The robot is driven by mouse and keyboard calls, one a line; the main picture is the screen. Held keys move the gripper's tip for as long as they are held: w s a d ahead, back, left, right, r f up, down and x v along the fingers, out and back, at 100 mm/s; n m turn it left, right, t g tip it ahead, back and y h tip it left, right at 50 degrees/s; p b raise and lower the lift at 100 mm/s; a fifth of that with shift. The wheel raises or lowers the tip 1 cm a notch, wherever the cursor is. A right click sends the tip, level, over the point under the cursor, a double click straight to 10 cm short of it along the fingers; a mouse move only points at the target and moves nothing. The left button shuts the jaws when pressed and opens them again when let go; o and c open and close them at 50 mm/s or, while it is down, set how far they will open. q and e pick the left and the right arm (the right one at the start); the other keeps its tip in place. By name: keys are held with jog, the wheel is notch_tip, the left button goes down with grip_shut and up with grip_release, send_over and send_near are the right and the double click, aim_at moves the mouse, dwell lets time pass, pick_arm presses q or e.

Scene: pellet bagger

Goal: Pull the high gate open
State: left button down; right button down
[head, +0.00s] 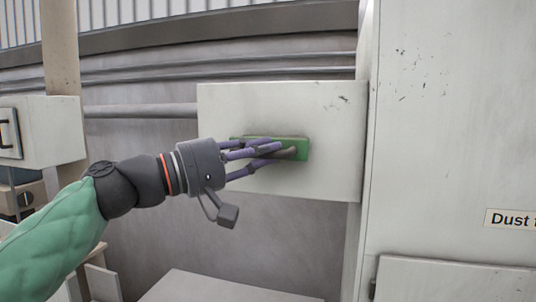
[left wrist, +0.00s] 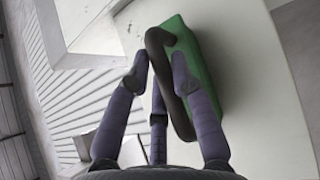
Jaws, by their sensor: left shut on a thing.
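The high gate (head: 330,115) is a pale, worn panel in the middle of the head view, beside a tall cabinet. A green block (head: 303,148) with a dark curved handle sits on its face. My left gripper (head: 284,149) reaches it from the left, its purple fingers shut on the handle. In the left wrist view the dark handle (left wrist: 158,42) stands out from the green block (left wrist: 202,75), and the fingers close around it. The fingers hide part of the handle in the head view. My right gripper is in neither view.
A tall pale cabinet (head: 450,120) with a partly visible "Dust" label (head: 510,219) stands directly right of the gate. A pale box (head: 55,135) and a beige post (head: 60,50) are at the left. A horizontal pipe (head: 140,111) runs behind. A pale surface (head: 215,288) lies below.

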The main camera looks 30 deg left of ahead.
pick_arm(q)
jog(key=s, duration=0.1)
jog(key=s+d, duration=0.1)
jog(key=s, duration=0.1)
jog(key=shift+s, duration=0.2)
jog(key=c, duration=1)
grip_release()
jog(key=shift+s, duration=0.1)
jog(key=shift+c, duration=0.2)
jog(key=shift+s, duration=0.1)
jog(key=shift+a, duration=0.15)
jog(key=v, duration=1.1)
jog(key=shift+s, duration=0.35)
jog(key=shift+a, duration=0.1)
